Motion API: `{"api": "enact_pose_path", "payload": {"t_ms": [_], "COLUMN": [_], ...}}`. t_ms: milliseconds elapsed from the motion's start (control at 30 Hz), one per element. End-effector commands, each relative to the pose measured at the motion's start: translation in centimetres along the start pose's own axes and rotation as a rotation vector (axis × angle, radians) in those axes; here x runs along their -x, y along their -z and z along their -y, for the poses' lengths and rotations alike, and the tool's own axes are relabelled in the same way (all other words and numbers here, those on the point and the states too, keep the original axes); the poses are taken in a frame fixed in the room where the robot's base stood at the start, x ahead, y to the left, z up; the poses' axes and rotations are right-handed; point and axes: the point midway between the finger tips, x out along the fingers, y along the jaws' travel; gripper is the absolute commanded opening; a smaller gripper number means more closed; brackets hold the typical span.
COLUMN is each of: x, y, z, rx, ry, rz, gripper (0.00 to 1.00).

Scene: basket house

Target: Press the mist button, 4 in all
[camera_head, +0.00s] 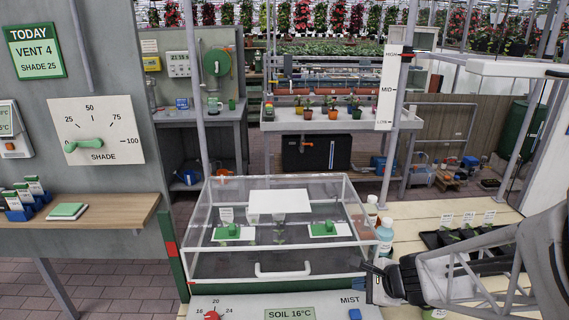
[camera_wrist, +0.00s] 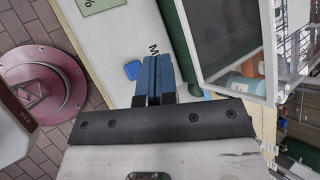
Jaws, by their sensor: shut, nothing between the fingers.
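My gripper (camera_head: 369,268) is shut and empty, above and slightly right of the button in the head view. In the wrist view its two blue fingers (camera_wrist: 158,62) lie together and partly cover the MIST lettering. The fingers look apart from the button; their exact height above it is unclear.
A clear propagator box (camera_head: 290,269) with a white handle stands behind the panel. Bottles (camera_head: 384,236) and a seedling tray (camera_head: 430,240) stand right. The TODAY board (camera_head: 35,50) reads VENT 4, SHADE 25.

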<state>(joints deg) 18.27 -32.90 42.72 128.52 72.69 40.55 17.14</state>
Motion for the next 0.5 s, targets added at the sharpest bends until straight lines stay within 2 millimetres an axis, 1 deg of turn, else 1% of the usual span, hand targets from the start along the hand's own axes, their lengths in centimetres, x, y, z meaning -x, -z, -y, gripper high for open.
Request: {"api": "enact_pose_path", "payload": {"t_ms": [500], "x": [-3.6], "y": [2.6], "z": [-2.6], "rx": [-0.001], "ry": [-0.001], "rz": [-0.001], "gripper": [0.00]}}
